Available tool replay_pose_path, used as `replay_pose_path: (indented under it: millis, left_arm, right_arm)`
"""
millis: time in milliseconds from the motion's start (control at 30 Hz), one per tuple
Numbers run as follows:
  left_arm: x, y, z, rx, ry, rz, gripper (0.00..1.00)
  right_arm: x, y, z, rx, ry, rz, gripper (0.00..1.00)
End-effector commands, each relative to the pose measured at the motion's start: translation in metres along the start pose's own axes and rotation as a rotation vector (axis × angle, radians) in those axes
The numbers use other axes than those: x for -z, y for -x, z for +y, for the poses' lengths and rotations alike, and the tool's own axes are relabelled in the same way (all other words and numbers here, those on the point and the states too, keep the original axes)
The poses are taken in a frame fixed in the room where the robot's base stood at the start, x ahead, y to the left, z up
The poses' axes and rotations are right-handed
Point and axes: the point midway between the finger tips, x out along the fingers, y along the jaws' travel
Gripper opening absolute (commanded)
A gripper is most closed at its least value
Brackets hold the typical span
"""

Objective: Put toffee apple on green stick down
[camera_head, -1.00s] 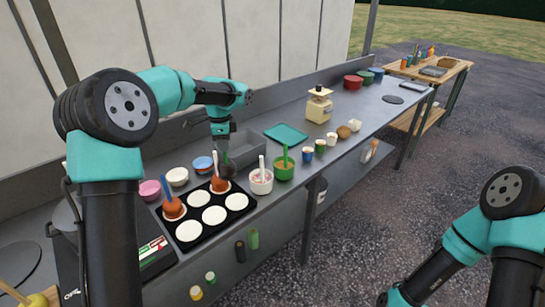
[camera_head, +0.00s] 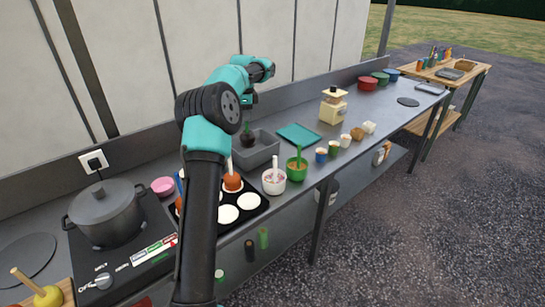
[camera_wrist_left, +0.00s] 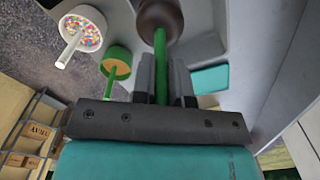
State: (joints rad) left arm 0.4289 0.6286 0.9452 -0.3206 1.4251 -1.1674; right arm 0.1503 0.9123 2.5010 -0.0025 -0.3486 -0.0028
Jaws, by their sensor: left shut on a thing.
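The toffee apple on the green stick (camera_wrist_left: 160,17) has a dark brown coating. My left gripper (camera_head: 249,112) is shut on its green stick, with the apple hanging below; the stick also shows between the fingers in the left wrist view. In the head view the apple overlaps the grey tub (camera_head: 268,152); I cannot tell whether it touches the tub. An orange-brown apple on a white stick (camera_head: 232,183) stands on the black tray (camera_head: 252,214). Another orange-brown apple is mostly hidden behind my left arm. My right gripper is out of view.
A sprinkle pot (camera_head: 273,182) and a green pot (camera_head: 297,170) stand right of the tray. A teal mat (camera_head: 298,136) lies right of the tub. A lidded pot (camera_head: 104,212) stands left.

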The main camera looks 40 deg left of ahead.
Motion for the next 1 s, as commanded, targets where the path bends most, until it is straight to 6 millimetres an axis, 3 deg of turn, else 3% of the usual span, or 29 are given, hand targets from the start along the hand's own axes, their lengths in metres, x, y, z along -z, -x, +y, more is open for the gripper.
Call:
replay_pose_path:
  millis: [400, 800, 1000]
  left_arm:
    - [-0.003, -0.003, -0.001, 0.000, 0.004, 0.000, 0.00]
    - [-0.003, -0.058, -0.001, -0.001, 0.004, 0.000, 0.00]
    - [-0.003, -0.062, -0.001, 0.001, 0.004, 0.000, 0.00]
  right_arm:
    - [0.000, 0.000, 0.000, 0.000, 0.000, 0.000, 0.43]
    - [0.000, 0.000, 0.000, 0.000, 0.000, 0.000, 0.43]
    - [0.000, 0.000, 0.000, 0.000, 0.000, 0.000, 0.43]
